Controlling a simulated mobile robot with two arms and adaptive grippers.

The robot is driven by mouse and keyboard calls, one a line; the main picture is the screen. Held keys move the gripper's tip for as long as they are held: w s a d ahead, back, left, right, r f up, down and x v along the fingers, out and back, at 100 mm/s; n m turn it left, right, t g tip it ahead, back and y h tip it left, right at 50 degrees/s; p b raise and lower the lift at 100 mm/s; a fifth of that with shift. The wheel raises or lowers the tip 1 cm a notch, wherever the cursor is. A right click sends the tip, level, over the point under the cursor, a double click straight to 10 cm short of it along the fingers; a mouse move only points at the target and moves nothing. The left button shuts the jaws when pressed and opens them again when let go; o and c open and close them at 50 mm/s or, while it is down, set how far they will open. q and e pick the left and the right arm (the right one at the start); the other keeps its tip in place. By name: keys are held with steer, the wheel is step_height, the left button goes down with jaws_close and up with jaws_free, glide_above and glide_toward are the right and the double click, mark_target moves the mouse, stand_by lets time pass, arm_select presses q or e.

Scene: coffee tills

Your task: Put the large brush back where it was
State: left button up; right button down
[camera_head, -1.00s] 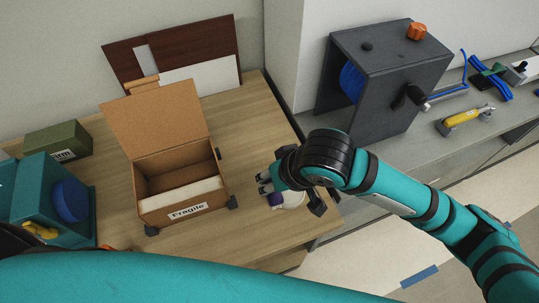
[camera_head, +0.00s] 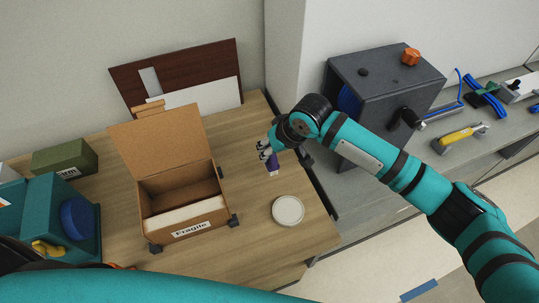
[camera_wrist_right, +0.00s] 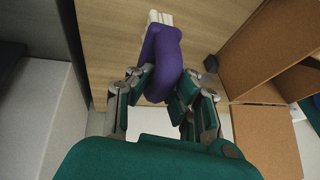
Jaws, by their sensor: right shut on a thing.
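The brush has a purple handle (camera_head: 273,161) and pale bristles (camera_head: 273,172). My right gripper (camera_head: 266,151) is shut on the handle, over the wooden table to the right of the open box. In the right wrist view the purple handle (camera_wrist_right: 163,52) sits between the fingers (camera_wrist_right: 160,88), with the pale bristles (camera_wrist_right: 158,18) at the far end. I cannot tell whether the bristles touch the table. My left gripper is not in view.
A round whitish dish (camera_head: 288,210) lies on the table (camera_head: 245,245) in front of the brush. A cardboard box (camera_head: 155,189) marked Fragile stands to the left, lid open. Dark and white boards (camera_head: 205,65) lean at the back wall. A dark grey machine (camera_head: 400,75) stands right.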

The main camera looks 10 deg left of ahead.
step_height(320, 180, down, 2)
steer(key=shift+f+p, duration=0.2)
steer(key=shift+p, duration=0.2)
steer(key=shift+f, duration=0.3)
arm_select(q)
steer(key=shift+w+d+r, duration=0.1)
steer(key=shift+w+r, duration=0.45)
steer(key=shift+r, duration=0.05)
arm_select(e)
steer(key=shift+f, duration=0.1)
steer(key=shift+f, duration=0.1)
steer(key=c, duration=1.3)
jaws_free()
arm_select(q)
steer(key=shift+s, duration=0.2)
arm_select(e)
steer(key=shift+o, duration=0.2)
steer(key=shift+d+r, duration=0.1)
steer(key=shift+r, duration=0.1)
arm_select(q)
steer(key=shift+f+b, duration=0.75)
arm_select(e)
steer(key=v, duration=1.2)
